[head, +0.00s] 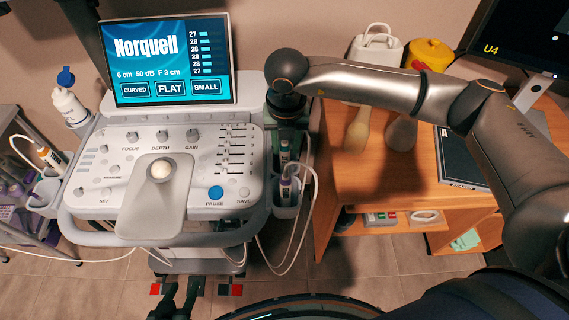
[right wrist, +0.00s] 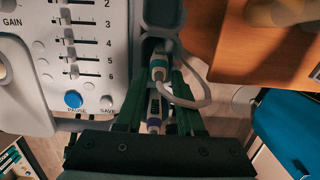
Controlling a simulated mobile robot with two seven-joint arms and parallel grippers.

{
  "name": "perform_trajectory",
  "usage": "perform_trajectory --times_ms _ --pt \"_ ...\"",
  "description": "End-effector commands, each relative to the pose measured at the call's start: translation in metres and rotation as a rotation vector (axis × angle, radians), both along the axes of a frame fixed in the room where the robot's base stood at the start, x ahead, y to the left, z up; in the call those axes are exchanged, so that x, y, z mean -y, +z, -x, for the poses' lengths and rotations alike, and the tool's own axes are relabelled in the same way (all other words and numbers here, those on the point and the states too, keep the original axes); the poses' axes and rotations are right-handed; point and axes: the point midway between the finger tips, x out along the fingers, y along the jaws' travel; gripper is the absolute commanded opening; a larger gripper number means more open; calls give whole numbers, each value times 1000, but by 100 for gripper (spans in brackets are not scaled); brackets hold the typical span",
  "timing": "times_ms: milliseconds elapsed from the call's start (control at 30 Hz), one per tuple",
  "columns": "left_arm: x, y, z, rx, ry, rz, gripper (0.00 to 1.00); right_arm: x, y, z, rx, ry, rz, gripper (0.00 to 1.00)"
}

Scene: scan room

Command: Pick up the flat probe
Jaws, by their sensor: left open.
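Two probes stand in the holder on the console's right side: one with a teal band (right wrist: 158,68), also in the head view (head: 285,149), and one with a purple band (right wrist: 154,110), also in the head view (head: 286,187). A third probe (head: 46,155) with an orange mark is in the left holder. I cannot tell which is flat. My right gripper (right wrist: 162,88) is over the right holder, its fingers apart on either side of the probes; in the head view it (head: 287,118) is partly hidden by its arm. My left gripper (head: 178,298) is open and empty, low in front of the console.
The scanner console (head: 110,200) has a screen (head: 171,62) with a highlighted FLAT box. White cables hang from the right holder. A wooden desk (head: 365,210) stands close on the right. A bottle (head: 68,102) stands at the console's left.

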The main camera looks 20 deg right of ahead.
Motion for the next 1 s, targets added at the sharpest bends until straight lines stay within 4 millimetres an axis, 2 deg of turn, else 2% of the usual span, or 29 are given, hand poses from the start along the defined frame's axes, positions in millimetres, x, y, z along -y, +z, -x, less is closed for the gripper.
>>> perform_trajectory --times_ms 133,400,700,1000 --pt "0 4 0 0 0 0 50 0 -11 -3 -1 0 1 37" --pt "0 11 -1 2 0 0 50 2 -48 -13 -2 -1 -2 37" --pt "0 11 -2 3 -1 0 50 2 -53 -14 0 2 -1 37" --pt "0 11 -2 3 -1 0 50 2 -53 -14 1 1 -2 3"
